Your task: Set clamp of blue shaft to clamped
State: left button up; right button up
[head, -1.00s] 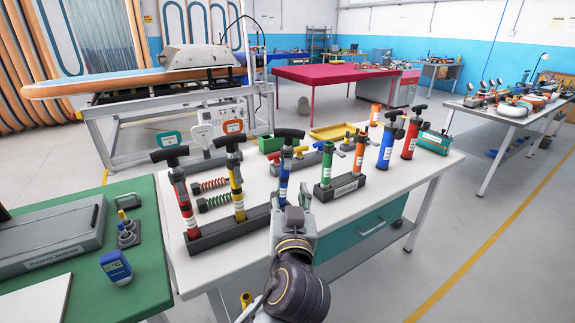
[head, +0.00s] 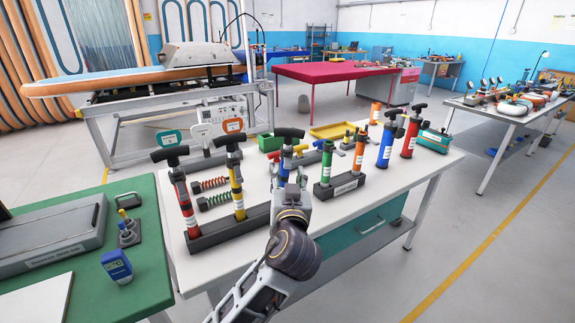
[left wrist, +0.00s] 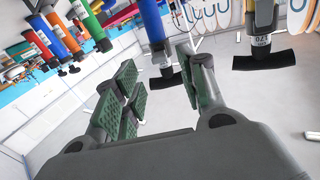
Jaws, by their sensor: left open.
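A blue shaft (head: 285,165) with a black T-handle stands upright at the right end of a dark rack (head: 232,228). Its lower part is hidden behind my left gripper (head: 293,195), which is in front of it. In the left wrist view, upside down, the blue shaft (left wrist: 150,22) and its black handle show just beyond my left gripper (left wrist: 163,88). The green-padded fingers are apart with nothing between them. I cannot make out the clamp of the blue shaft or its setting. My right gripper is in neither view.
A yellow shaft (head: 235,185) and a red shaft (head: 183,195) share the rack. A second rack with green (head: 326,165) and orange shafts stands to the right. Another blue shaft (head: 386,146) and a red one stand behind. The white table's front right is clear.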

aim_at(288, 167)
pick_arm(q)
jog(key=shift+w+a, duration=0.25)
jog(key=shift+w, duration=1.45)
jog(key=shift+w+a, duration=0.2)
jog(key=shift+w, duration=1.45)
jog(key=shift+c, duration=0.5)
grip_shut()
